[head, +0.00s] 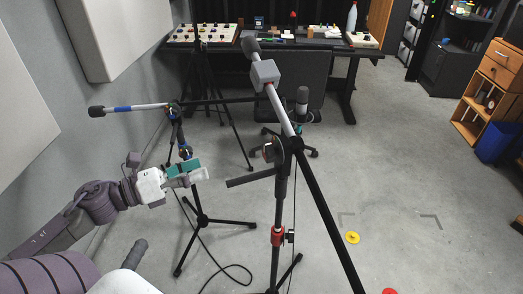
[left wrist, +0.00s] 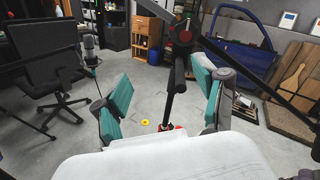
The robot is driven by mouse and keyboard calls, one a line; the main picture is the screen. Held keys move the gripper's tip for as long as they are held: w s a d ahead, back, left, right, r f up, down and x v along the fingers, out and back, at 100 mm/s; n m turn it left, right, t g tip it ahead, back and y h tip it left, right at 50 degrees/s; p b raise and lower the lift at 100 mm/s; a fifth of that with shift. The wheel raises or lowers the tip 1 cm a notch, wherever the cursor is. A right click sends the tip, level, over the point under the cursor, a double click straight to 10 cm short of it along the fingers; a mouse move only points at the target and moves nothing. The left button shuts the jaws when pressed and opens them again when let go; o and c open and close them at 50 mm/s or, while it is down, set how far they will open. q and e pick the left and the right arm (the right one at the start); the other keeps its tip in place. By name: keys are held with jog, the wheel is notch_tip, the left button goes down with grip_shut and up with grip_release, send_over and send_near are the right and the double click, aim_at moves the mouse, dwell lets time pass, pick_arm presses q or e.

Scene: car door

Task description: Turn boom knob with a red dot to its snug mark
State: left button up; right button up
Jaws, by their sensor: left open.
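I cannot make out a snug mark. My left gripper (head: 202,174) is open and empty, to the left of and a little lower than the knob, not touching it. In the left wrist view its teal fingers (left wrist: 160,92) stand apart, with the knob above and beyond them. My right gripper is not in view.
A second stand with a blue-banded boom (head: 123,108) stands behind my left gripper. A black handle (head: 250,177) sticks out left from the near stand. Cables lie on the floor. A desk (head: 350,88) and chair are behind. The floor at right is open, with a yellow disc (head: 352,237).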

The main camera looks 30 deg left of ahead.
aim_at(264, 153)
pick_arm(q)
jog(key=w+d+r+m, duration=0.1)
jog(key=w+d, duration=0.2)
jog(key=w+d+m+h+p, duration=0.1)
jog(key=w+d, duration=0.1)
jog(key=d, duration=0.2)
jog(key=w+d+r+g+p, duration=0.1)
jog(key=w+d, duration=0.2)
jog(key=d, duration=0.1)
jog(key=shift+w+r+m+h, duration=0.3)
jog(key=shift+w+r+m, duration=0.05)
jog(key=shift+m, duration=0.05)
jog(key=shift+w+d+f, duration=0.1)
jog(key=shift+w+d, duration=0.3)
jog(key=shift+w, duration=0.1)
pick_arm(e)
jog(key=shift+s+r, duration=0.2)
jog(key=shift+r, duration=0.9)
pick_arm(q)
jog(key=c, duration=1.1)
